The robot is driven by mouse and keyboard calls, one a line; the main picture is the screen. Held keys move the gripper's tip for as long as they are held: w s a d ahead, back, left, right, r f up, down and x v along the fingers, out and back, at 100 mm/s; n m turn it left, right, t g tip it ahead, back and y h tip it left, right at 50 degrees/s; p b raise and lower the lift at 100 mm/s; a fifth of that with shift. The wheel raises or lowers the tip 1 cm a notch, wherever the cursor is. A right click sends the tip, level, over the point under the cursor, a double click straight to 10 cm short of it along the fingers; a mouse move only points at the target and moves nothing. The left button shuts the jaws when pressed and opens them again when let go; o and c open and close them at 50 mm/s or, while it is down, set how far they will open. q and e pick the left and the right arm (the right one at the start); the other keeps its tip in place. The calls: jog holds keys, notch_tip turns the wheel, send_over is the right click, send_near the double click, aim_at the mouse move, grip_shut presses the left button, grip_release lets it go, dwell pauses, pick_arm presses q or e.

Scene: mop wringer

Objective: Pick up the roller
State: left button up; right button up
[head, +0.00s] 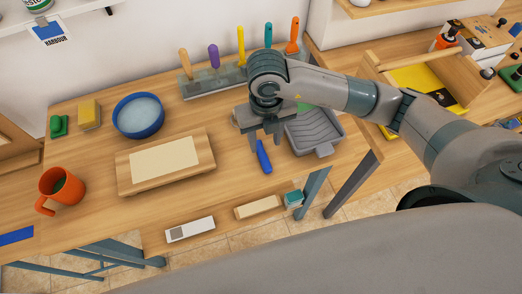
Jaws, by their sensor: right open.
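What looks like the roller's blue handle (264,158) lies on the wooden table, left of a grey ribbed tray (318,133). The rest of the roller is hidden under my right gripper. My right gripper (265,138) points down over the upper end of the blue handle, with its two fingers apart, one on each side. I cannot tell how high the fingertips are above it. My left gripper is not in view.
A rack (210,82) of colored-handled tools stands at the back. A wooden board (165,162), blue bowl (138,117), yellow sponge (89,113) and orange mug (61,188) are to the left. Small blocks (258,207) lie near the front edge.

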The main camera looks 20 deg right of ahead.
aim_at(262, 153)
jog(key=shift+f, duration=0.15)
jog(key=shift+a+f+p, duration=0.2)
jog(key=shift+f+p, duration=0.65)
jog(key=shift+p, duration=0.05)
notch_tip(262, 153, down, 2)
jog(key=shift+s+a+f+p, duration=0.1)
jog(key=shift+a+p, duration=0.05)
jog(key=shift+p, duration=0.3)
jog(key=shift+f, duration=0.65)
grip_shut()
